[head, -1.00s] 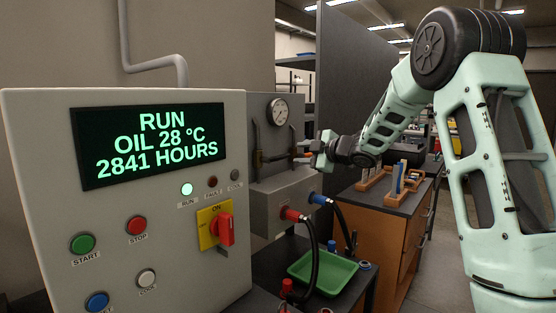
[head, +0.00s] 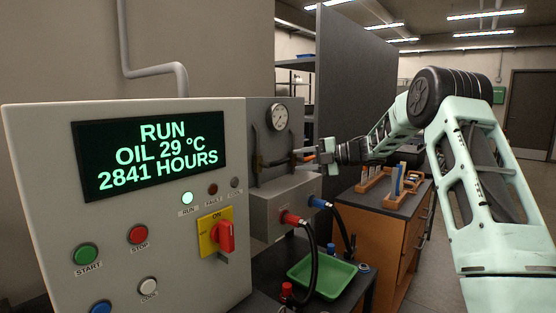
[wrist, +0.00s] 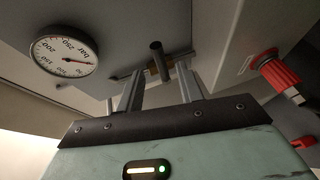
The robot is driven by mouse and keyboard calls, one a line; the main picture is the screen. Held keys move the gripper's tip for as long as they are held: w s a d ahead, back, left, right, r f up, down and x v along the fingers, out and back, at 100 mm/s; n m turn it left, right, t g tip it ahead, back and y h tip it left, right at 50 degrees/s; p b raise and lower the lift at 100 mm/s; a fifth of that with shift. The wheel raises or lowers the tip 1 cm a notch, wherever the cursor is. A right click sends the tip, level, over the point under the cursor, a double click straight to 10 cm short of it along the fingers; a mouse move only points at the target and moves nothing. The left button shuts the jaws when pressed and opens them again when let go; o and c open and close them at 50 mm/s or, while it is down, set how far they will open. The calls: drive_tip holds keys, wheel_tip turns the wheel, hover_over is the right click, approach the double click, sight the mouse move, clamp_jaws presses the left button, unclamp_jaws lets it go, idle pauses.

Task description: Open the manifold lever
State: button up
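The manifold (head: 285,204) is a grey block with a grey back panel, behind and right of the control cabinet. Dark pipes with brass fittings (head: 259,160) run up the panel. A thin lever with an orange-red part (head: 309,157) reaches right from there toward my gripper. My gripper (head: 312,152) is in front of the panel, its fingers pointing left. In the wrist view my gripper (wrist: 160,76) has its two fingers well apart, with a brass fitting and dark pipe (wrist: 157,58) seen beyond the gap. Whether the fingers touch the lever I cannot tell.
A pressure gauge (head: 279,117) sits above the pipes. Red (head: 291,218) and blue (head: 318,202) hose couplings stick out of the block. The control cabinet (head: 232,270) stands close at left. A green tray (head: 328,276) lies below, and a wooden bench (head: 386,222) stands at right.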

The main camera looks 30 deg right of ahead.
sight(286, 161)
drive_tip(key=p+x, duration=0.1)
drive_tip(key=x, duration=0.7)
drive_tip(key=shift+w+a+p, duration=0.1)
drive_tip(key=shift+w+p, duration=0.05)
drive_tip(key=shift+p, duration=0.2)
drive_tip(key=shift+f, duration=0.1)
clamp_jaws()
